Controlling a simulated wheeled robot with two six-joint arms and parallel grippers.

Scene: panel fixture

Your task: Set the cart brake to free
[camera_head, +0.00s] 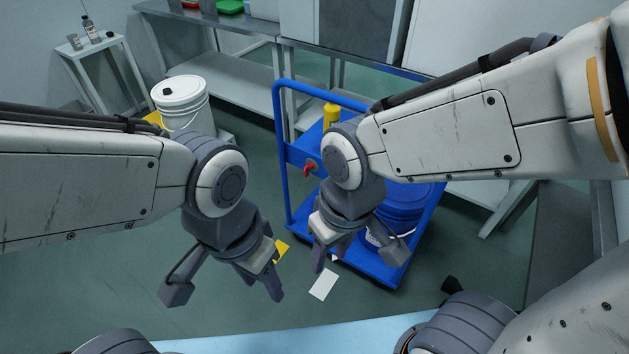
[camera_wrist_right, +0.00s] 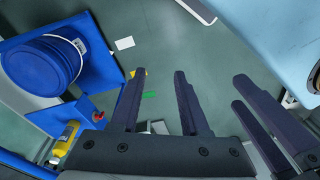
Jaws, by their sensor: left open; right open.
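The blue cart (camera_head: 283,150) stands beyond my grippers in the head view. A small red lever (camera_head: 309,168) is on the blue panel below the cart's handle, left of my right wrist. The lever also shows in the right wrist view (camera_wrist_right: 98,116), left of the near finger. Lettering or marks by it are too small to read. My right gripper (camera_head: 354,253) is open and empty, in front of the cart and below the lever in the picture. My left gripper (camera_head: 224,289) is open and empty, farther left over the floor.
A blue bucket (camera_head: 402,212) stands on the cart, partly hidden by my right arm. A yellow bottle (camera_head: 331,114) is near the handle. A white bucket (camera_head: 182,103) stands behind left. A metal bench (camera_head: 240,85) is behind the cart. White paper (camera_head: 324,284) lies on open floor.

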